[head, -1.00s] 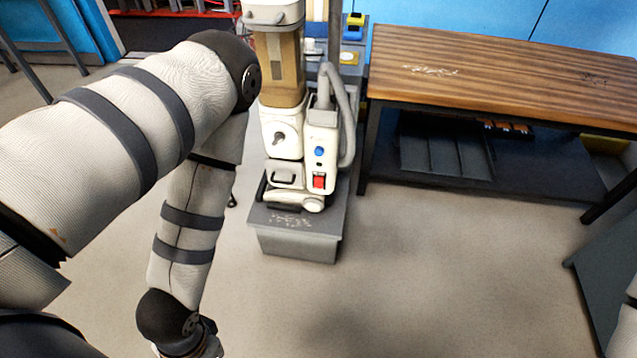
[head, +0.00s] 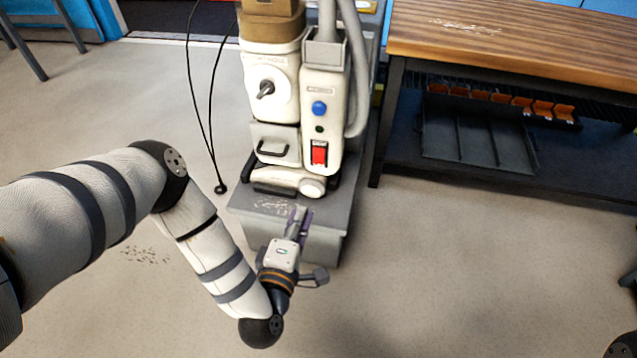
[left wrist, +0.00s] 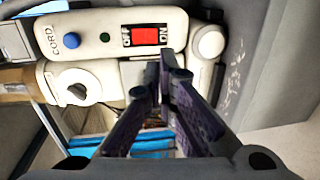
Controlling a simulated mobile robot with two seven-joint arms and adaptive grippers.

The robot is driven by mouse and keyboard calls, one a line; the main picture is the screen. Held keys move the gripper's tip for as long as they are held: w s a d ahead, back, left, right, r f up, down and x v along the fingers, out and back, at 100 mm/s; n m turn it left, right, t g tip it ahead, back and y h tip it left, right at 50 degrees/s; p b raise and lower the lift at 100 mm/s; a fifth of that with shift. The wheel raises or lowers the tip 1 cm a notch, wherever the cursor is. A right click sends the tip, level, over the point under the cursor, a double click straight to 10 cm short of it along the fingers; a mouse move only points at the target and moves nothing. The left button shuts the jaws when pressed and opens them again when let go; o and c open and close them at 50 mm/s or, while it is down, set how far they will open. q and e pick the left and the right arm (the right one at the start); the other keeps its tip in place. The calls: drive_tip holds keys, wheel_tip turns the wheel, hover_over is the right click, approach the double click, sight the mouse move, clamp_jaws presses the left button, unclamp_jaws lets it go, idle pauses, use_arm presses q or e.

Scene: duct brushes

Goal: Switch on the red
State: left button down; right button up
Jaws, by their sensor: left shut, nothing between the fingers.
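The red rocker switch (head: 319,153) sits low on the front panel of the white vacuum machine (head: 334,80). The switch also shows in the left wrist view (left wrist: 143,37), with OFF and ON printed at its two ends. I cannot tell which way it is pressed. My left gripper (head: 299,214) is shut and empty, below the switch and in front of the machine, over the grey plinth. In the left wrist view its fingertips (left wrist: 168,58) appear just beside the ON end, apparently short of the panel.
A blue button (head: 319,108) and a small dark green one are above the switch. A dial (head: 266,88) and a drawer handle (head: 273,150) are to the left. The grey plinth (head: 335,222) supports the machine. A wooden workbench (head: 490,45) stands right.

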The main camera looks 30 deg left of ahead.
use_arm(q)
drive_tip(key=shift+w+a+r, duration=0.1)
drive_tip(key=shift+r, duration=0.15)
drive_tip(key=shift+w, duration=0.1)
drive_tip(key=b, duration=0.4)
approach(318, 164)
drive_tip(key=shift+x, duration=3.55)
use_arm(e)
drive_tip(key=shift+s+a+f+g, duration=0.15)
drive_tip(key=shift+s+f, duration=0.15)
drive_tip(key=shift+f, duration=0.5)
drive_tip(key=shift+s+d+f+g, duration=0.15)
drive_tip(key=shift+s+f, duration=0.1)
drive_tip(key=shift+f, duration=0.5)
drive_tip(key=shift+a, duration=0.1)
